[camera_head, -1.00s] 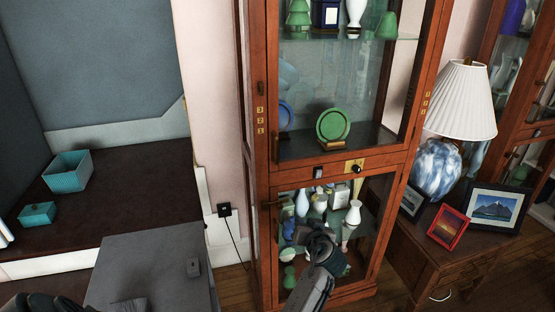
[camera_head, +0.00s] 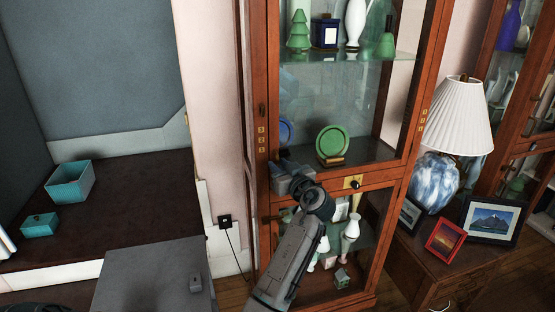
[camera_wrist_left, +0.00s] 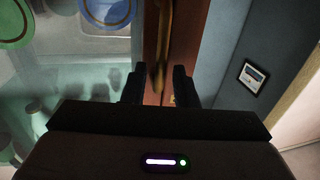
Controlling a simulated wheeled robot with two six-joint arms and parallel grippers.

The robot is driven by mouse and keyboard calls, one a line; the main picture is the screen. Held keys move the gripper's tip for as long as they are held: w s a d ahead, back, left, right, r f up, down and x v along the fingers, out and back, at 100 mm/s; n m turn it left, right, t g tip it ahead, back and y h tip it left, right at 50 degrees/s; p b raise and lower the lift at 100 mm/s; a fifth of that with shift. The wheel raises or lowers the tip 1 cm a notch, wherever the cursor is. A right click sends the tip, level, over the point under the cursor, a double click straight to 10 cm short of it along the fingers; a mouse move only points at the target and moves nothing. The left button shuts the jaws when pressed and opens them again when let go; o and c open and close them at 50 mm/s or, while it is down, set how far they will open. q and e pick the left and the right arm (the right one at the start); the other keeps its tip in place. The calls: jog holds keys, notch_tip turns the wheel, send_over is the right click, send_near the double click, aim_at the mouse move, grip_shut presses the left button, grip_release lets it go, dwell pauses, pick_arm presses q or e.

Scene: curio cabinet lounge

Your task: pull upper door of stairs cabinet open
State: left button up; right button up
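The stairs cabinet (camera_head: 262,215) is a tall red-brown wooden cabinet with glass doors. Its upper door (camera_head: 345,166) looks shut, with a green plate and other ornaments behind the glass. My left gripper (camera_head: 284,176) is at the lower left corner of this door, covering part of the frame. In the left wrist view my left gripper (camera_wrist_left: 158,88) has its two dark fingers apart. A vertical brass-coloured handle (camera_wrist_left: 162,45) on the wooden frame runs down between them. Whether a finger touches it I cannot tell. My right gripper is not in view.
The lower glass door (camera_head: 362,240) sits below, with vases behind it. A lamp (camera_head: 436,175) and framed pictures (camera_head: 492,213) stand on a side table at the right. A teal box (camera_head: 70,181) sits on a dark surface at the left.

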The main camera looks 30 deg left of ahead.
pick_arm(q)
jog(key=shift+x, duration=0.85)
grip_shut()
jog(key=shift+f, duration=0.1)
